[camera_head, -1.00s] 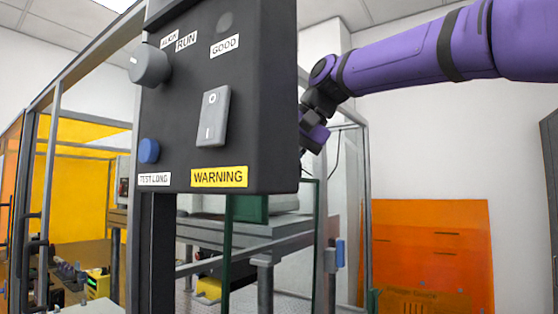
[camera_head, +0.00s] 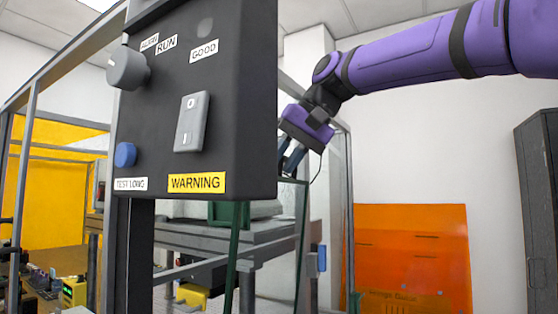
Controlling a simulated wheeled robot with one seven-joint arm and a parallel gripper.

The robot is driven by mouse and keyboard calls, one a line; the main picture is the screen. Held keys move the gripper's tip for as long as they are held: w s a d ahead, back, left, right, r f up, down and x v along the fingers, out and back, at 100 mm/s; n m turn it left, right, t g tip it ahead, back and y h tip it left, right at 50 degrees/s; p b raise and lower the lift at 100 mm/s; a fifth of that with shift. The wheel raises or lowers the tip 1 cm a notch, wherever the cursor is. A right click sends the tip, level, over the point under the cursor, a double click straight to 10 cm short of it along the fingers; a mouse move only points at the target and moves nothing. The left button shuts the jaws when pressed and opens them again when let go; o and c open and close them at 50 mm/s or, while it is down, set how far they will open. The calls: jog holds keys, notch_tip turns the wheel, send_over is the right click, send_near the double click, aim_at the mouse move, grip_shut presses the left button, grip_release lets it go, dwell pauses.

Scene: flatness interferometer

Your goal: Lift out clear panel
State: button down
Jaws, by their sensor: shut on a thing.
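The clear panel (camera_head: 301,240) stands upright and somewhat tilted, with thin dark green edges, below the black control box. Its top left part is hidden behind the box, and its lower end runs out of the picture. My gripper (camera_head: 290,164) is at the panel's top edge near its right corner, shut on it. The box partly covers the fingers, so the exact contact is hard to see.
The black control box (camera_head: 195,125) with knob, switch and yellow WARNING label is close in front. Metal frame posts and a grey bench (camera_head: 180,235) stand behind. An orange sheet (camera_head: 412,250) leans at the wall, and a dark cabinet (camera_head: 540,200) is at right.

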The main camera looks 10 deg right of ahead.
jog(key=shift+s+d+r, duration=0.2)
jog(key=shift+s+d, duration=0.4)
jog(key=shift+d, duration=0.15)
jog(key=shift+s+d+r, duration=0.15)
jog(key=shift+s+d, duration=0.45)
jog(key=shift+d, duration=0.2)
jog(key=shift+s+d+r, duration=0.2)
jog(key=shift+s+d, duration=0.4)
jog(key=shift+d, duration=0.15)
